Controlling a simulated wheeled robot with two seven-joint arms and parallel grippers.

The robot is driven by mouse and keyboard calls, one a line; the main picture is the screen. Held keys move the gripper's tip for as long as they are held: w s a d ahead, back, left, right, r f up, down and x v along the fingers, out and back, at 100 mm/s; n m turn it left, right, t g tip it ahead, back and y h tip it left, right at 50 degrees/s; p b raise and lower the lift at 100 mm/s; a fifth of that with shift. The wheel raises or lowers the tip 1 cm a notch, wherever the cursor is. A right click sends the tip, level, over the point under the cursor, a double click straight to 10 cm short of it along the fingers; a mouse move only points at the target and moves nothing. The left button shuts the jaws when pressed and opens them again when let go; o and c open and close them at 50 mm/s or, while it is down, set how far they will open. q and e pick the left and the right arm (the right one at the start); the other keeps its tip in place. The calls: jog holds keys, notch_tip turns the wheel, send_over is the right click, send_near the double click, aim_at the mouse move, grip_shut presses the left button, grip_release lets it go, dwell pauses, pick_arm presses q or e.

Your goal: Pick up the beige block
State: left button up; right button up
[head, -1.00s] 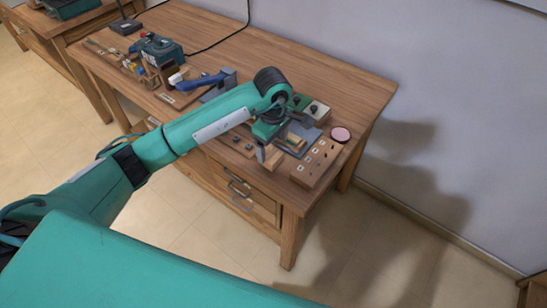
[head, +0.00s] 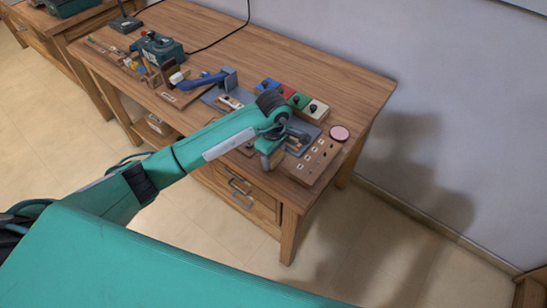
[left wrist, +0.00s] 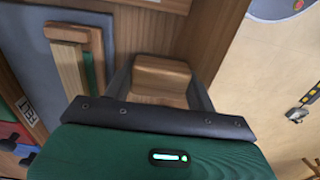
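My left gripper (head: 268,163) is at the front right edge of the wooden desk in the head view, its fingers pointing down. In the left wrist view, a beige wooden block (left wrist: 160,77) lies between the two fingers of the left gripper (left wrist: 162,85). The fingers stand apart, one on each side of the block, and I cannot tell whether they touch it. The near end of the block is partly hidden by the gripper body. In the head view the arm and gripper hide the block. My right gripper is not in view.
A grey panel with a wooden piece (left wrist: 70,62) lies left of the fingers in the wrist view. The desk's back right is clear.

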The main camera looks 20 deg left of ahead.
pick_arm(q)
jog(key=c, duration=0.4)
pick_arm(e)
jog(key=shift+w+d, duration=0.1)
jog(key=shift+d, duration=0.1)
pick_arm(q)
jog(key=shift+r, duration=0.1)
